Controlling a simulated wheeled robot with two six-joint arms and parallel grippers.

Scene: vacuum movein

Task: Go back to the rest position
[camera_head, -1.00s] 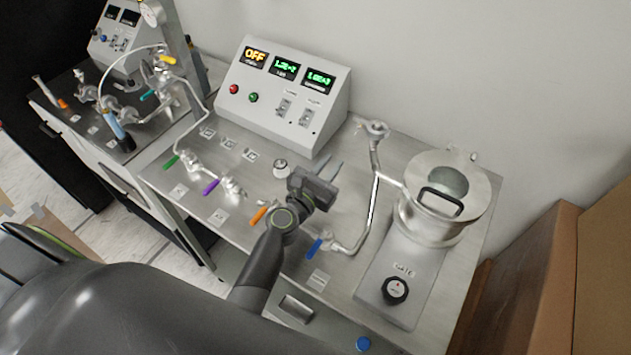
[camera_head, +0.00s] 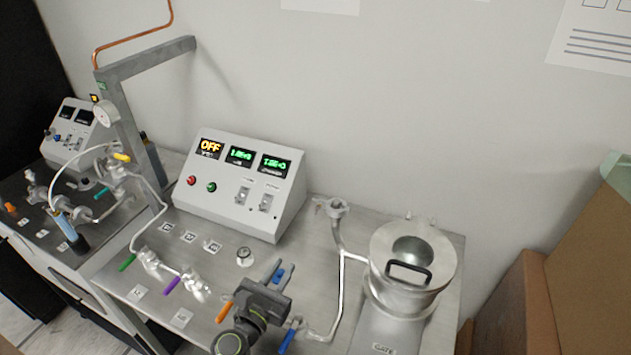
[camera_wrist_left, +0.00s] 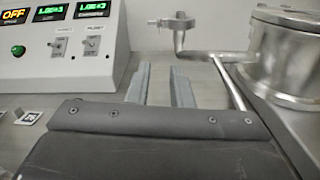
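My left gripper (camera_head: 281,272) is over the steel bench top (camera_head: 335,210), in front of the control box and left of the metal chamber. Its two grey fingers show in the left wrist view (camera_wrist_left: 158,85), apart with a clear gap and nothing held between them. They point toward the back of the bench. My left forearm is mostly out of the head view at the bottom. My right gripper is in neither view.
The control box (camera_head: 235,190) reads OFF. The round chamber (camera_head: 405,290) with its black handle stands at right. Valves with green, purple (camera_head: 172,286), orange (camera_head: 225,311) and blue (camera_head: 287,341) handles line the pipes near the gripper. Cardboard boxes (camera_head: 530,310) stand at far right.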

